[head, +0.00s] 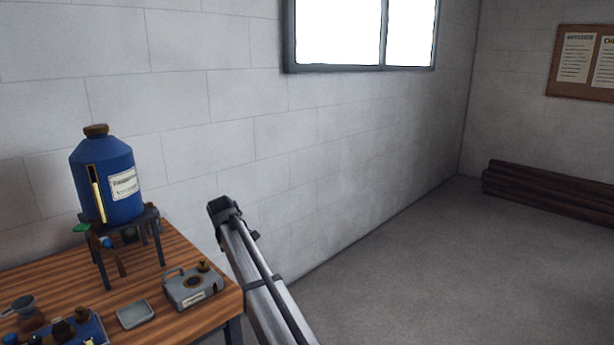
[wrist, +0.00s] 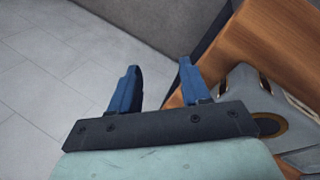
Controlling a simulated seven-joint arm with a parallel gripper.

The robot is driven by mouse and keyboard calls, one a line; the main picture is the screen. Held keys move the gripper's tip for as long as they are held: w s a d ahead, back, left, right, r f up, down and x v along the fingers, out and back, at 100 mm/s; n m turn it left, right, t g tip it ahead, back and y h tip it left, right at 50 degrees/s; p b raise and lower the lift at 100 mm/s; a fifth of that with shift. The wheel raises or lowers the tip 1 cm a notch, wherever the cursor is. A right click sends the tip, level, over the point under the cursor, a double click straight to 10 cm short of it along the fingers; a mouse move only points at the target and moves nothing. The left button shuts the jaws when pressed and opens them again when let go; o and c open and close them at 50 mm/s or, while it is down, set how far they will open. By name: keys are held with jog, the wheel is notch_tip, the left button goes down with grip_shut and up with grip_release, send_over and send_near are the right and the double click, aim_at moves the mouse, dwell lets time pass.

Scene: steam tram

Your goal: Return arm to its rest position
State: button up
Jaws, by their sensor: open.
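My gripper (wrist: 159,68) shows in the wrist view with its two blue fingers spread apart. Nothing is between the fingers. It is beside the edge of the wooden table (wrist: 270,38), with pale wall and grey floor behind the fingers. A grey metal device with a dark round opening (wrist: 270,125) lies to the right of the gripper, apart from the fingers. In the head view a silver arm part of mine reaches up past the table's right corner. The blue fingers cannot be made out there.
On the table (head: 155,325) stand a blue tank (head: 122,205) on a dark stand (head: 152,222), the grey metal device (head: 176,294), a small grey tray (head: 134,314) and a blue tray (head: 97,326) with bottles. Dark beams (head: 550,190) lie by the far wall. The floor (head: 420,270) is clear.

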jog(key=d+f+m, duration=0.1)
jog(key=d+f, duration=0.5)
jog(key=d, duration=0.2)
jog(key=s+d+f+m+g, duration=0.2)
jog(key=s+d+f, duration=0.4)
jog(key=f, duration=0.5)
jog(key=s+d+f+m+g+h, duration=0.1)
jog(key=s+d+f+m, duration=0.1)
jog(key=s+d+f, duration=0.65)
jog(key=s+d+f+m+g, duration=0.2)
jog(key=s+d+f, duration=0.25)
jog(key=f, duration=0.75)
jog(key=s+d+f+m+g, duration=0.1)
jog(key=s+d+f, duration=0.25)
jog(key=s, duration=0.35)
jog(key=s+d+f+m+g, duration=0.1)
jog(key=s+d+f+m, duration=0.1)
jog(key=s+f, duration=0.35)
jog(key=s+d+f+m+g, duration=0.1)
jog(key=s+d+f, duration=0.2)
jog(key=s, duration=0.6)
jog(key=s+d+f+m+g+y, duration=0.1)
jog(key=s+d+m, duration=0.1)
jog(key=s, duration=0.8)
jog(key=s+d+f+m+g+y, duration=0.1)
jog(key=s+m+g, duration=0.1)
jog(key=s, duration=0.9)
jog(key=shift+s+d+f+m, duration=0.2)
jog(key=shift+d+f+m, duration=0.2)
jog(key=shift+m, duration=0.1)
